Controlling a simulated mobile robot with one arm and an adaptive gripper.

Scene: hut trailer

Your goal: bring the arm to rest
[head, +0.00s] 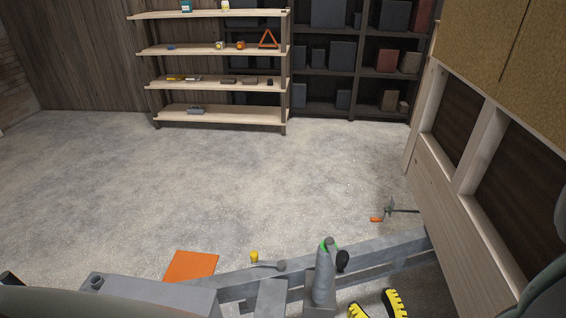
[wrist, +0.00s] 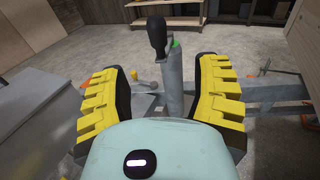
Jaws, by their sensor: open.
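My gripper (wrist: 160,78) is open, with its two yellow ribbed fingers spread wide in the wrist view and nothing held between them. Its yellow fingers also show at the bottom edge of the head view (head: 378,304). A black knob handle (wrist: 157,38) on top of a grey post (wrist: 174,85) shows beyond and between the fingers. In the head view the handle (head: 343,260) stands beside the post (head: 322,278), just beyond my fingers, with a gap showing.
A grey metal drawbar (head: 385,250) runs across the front to the wooden trailer wall (head: 455,205) at right. An orange plate (head: 190,265) and a yellow-capped part (head: 254,256) are near it. An orange-handled tool (head: 377,219) lies beyond. Shelves (head: 215,82) stand behind open floor.

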